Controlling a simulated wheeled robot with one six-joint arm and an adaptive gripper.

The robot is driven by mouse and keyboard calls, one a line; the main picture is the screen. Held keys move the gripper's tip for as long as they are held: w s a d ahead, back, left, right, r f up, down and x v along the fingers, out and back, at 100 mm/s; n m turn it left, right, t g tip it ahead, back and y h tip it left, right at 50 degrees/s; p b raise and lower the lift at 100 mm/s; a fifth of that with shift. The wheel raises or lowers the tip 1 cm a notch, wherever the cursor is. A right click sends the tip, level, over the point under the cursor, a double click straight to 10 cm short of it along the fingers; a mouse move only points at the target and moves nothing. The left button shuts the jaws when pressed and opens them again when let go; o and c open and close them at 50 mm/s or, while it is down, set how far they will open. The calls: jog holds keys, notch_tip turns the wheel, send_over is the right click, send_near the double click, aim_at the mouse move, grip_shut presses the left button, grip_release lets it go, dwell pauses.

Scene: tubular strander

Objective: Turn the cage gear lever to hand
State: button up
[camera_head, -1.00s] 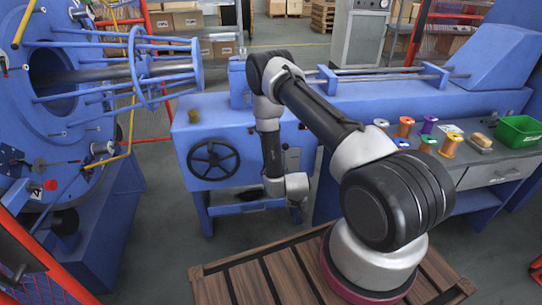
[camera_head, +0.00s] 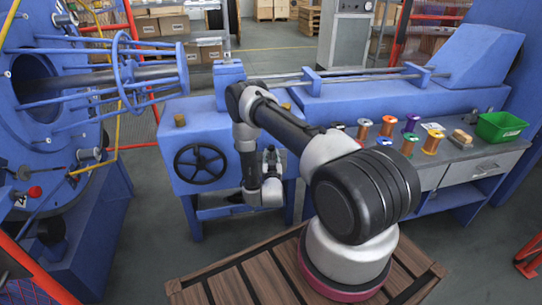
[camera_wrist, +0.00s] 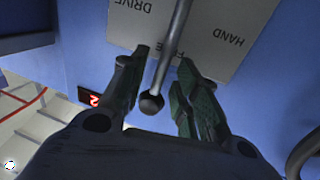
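The cage gear lever (camera_wrist: 168,58) shows in the wrist view as a metal rod with a dark ball knob (camera_wrist: 151,104) at its lower end. It lies in front of a grey label plate (camera_wrist: 245,12) marked DRIVE, FREE and HAND. The rod covers the middle of the word FREE; DRIVE is to its left and HAND to its right. My gripper (camera_wrist: 163,62) is open, one finger on each side of the rod and knob, with gaps on both sides. In the head view my gripper (camera_head: 271,160) is at the blue housing's front; the lever is hidden there.
A black handwheel (camera_head: 200,163) is on the blue housing (camera_head: 215,125), left of my arm. A small red display (camera_wrist: 91,98) shows left of the fingers. A curved dark bar (camera_wrist: 303,150) is at lower right. Spools and a green bin (camera_head: 500,126) stand on the right bench.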

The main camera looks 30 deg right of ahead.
jog(key=shift+x, duration=0.8)
grip_shut()
jog(key=shift+w, duration=0.1)
